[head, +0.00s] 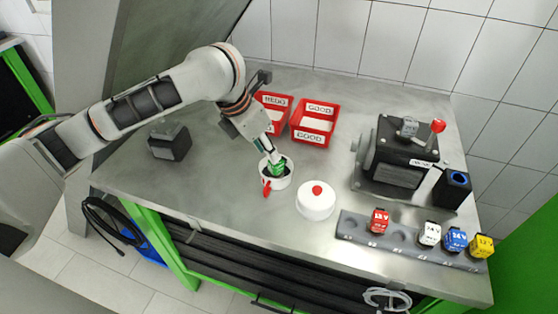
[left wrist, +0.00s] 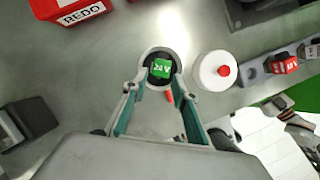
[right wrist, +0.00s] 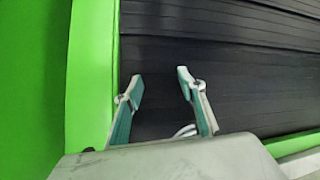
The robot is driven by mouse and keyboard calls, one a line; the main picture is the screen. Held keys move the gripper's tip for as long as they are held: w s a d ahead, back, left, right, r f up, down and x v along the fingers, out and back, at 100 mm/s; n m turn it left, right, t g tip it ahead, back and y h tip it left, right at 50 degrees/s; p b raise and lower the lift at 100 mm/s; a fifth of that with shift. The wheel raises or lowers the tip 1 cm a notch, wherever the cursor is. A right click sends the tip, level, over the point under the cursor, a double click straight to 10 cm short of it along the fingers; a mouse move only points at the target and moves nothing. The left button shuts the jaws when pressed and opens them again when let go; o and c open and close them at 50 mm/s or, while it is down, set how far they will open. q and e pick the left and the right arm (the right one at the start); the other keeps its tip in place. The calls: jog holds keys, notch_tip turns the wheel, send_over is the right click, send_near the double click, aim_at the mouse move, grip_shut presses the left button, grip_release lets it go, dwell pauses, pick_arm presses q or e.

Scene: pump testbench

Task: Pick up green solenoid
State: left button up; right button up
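The green solenoid (head: 278,167) sits in a white round cup with a dark inside (head: 270,182) near the middle of the bench. In the left wrist view the solenoid (left wrist: 161,68) shows its "24 V" label. My left gripper (head: 272,158) points down at the cup from above. In the left wrist view its fingers (left wrist: 152,86) are spread, one on each side of the near part of the solenoid. I cannot tell whether they touch it. My right gripper (right wrist: 160,84) is open and empty, in front of the bench's dark drawers.
A white round lid with a red knob (head: 316,200) stands right of the cup. A grey rack (head: 400,244) holds red, white, blue and yellow solenoids. Red REDO (head: 272,108) and GOOD (head: 315,122) bins stand behind, the pump (head: 395,160) at right, a dark block (head: 169,141) at left.

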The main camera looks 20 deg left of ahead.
aim_at(277, 168)
pick_arm(q)
jog(key=shift+x, duration=0.9)
jog(key=x, duration=0.4)
jog(key=shift+w+d+f, duration=0.25)
jog(key=shift+d, duration=0.05)
jog(key=c, duration=0.6)
